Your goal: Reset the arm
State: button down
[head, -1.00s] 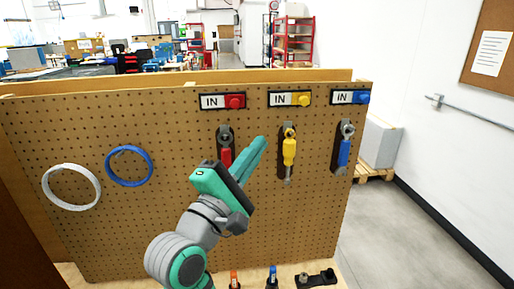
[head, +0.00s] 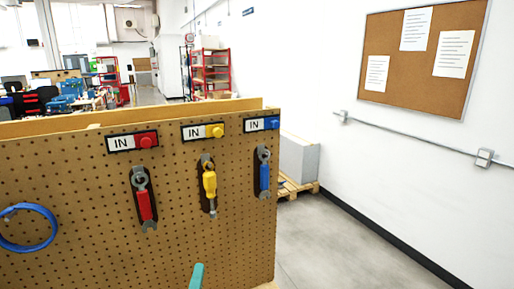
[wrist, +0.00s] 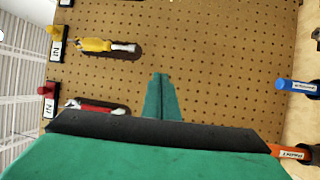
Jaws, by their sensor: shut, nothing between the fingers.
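My gripper (wrist: 161,98) is shut and empty in the wrist view, with its teal fingers together in front of the pegboard (wrist: 215,60). In the head view only the tip of my gripper (head: 197,275) shows at the bottom edge, in front of the pegboard (head: 100,220). The rest of my arm is out of the head view.
A blue ring (head: 28,228) hangs at left. Blue-tipped (wrist: 297,86) and orange-tipped (wrist: 289,152) tools stand at right in the wrist view. Floor (head: 340,250) right of the board is clear.

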jog(key=s+d+f+m+g, duration=0.1)
jog(key=s+d+f, duration=0.15)
jog(key=f, duration=0.35)
jog(key=s+d+f+m, duration=0.1)
jog(key=s+f+m, duration=0.15)
jog(key=f, duration=0.25)
jog(key=s+d+f+m, duration=0.2)
jog(key=s+f, duration=0.2)
jog(key=s, duration=0.2)
jog(key=s+d+f+m+g, duration=0.1)
jog(key=s+d+f+m, duration=0.1)
jog(key=s, duration=0.5)
jog(key=s+d+f+m+g, duration=0.1)
jog(key=s+d+f+m, duration=0.1)
jog(key=s+f+m, duration=0.2)
jog(key=shift+s+d+f+y, duration=0.2)
jog(key=shift+s+f, duration=0.55)
jog(key=shift+s, duration=0.05)
jog(key=shift+s+d+f+y, duration=0.2)
jog(key=shift+s+f, duration=0.55)
jog(key=shift+s, duration=0.05)
jog(key=s+d+m, duration=0.2)
jog(key=s+m, duration=0.1)
jog(key=s, duration=0.2)
jog(key=s+d+m+g+h, duration=0.1)
jog(key=s+d+m, duration=0.1)
jog(key=s, duration=0.4)
jog(key=shift+s+m, duration=0.25)
jog(key=shift+m, duration=0.3)
